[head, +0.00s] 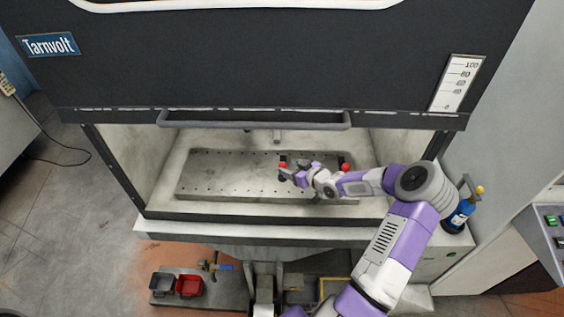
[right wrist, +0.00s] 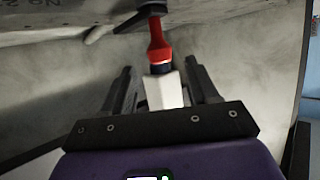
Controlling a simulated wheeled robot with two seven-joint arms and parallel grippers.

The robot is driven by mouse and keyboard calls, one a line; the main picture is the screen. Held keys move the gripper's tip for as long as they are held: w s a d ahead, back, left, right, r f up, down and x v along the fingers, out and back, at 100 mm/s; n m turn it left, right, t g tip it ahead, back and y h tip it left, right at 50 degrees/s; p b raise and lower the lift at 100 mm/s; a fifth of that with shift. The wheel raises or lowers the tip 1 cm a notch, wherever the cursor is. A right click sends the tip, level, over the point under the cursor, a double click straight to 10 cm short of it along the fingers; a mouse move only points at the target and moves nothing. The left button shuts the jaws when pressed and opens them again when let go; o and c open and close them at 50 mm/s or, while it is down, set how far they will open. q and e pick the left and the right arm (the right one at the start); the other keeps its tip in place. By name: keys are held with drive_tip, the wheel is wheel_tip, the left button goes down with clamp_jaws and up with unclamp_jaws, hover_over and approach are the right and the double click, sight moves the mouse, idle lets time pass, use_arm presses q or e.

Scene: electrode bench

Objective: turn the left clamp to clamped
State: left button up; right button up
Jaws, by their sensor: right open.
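The left clamp (head: 282,163) shows as a small red part on the metal plate inside the cabinet. My right gripper (head: 286,174) is right at it and partly hides it. The right wrist view shows a red handle (right wrist: 158,38) with a dark band, hanging from a black pivot (right wrist: 152,8). My right gripper (right wrist: 158,68) is open, with one finger on each side of the handle's line. A pale block (right wrist: 164,92) lies between the fingers; I cannot tell whether it belongs to the handle. Contact is not clear. My left gripper is not in view.
Another red clamp part (head: 345,167) stands to the right, behind my right arm. The metal plate (head: 220,178) is clear on its left. The raised sash handle (head: 255,120) spans the opening above. A blue bottle (head: 459,217) stands outside at right. Red and dark bins (head: 189,286) sit below.

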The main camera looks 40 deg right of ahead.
sight(284, 165)
drive_tip(key=x, duration=0.5)
drive_tip(key=shift+s+r, duration=0.1)
drive_tip(key=shift+s, duration=0.05)
drive_tip(key=shift+c, duration=1)
clamp_jaws()
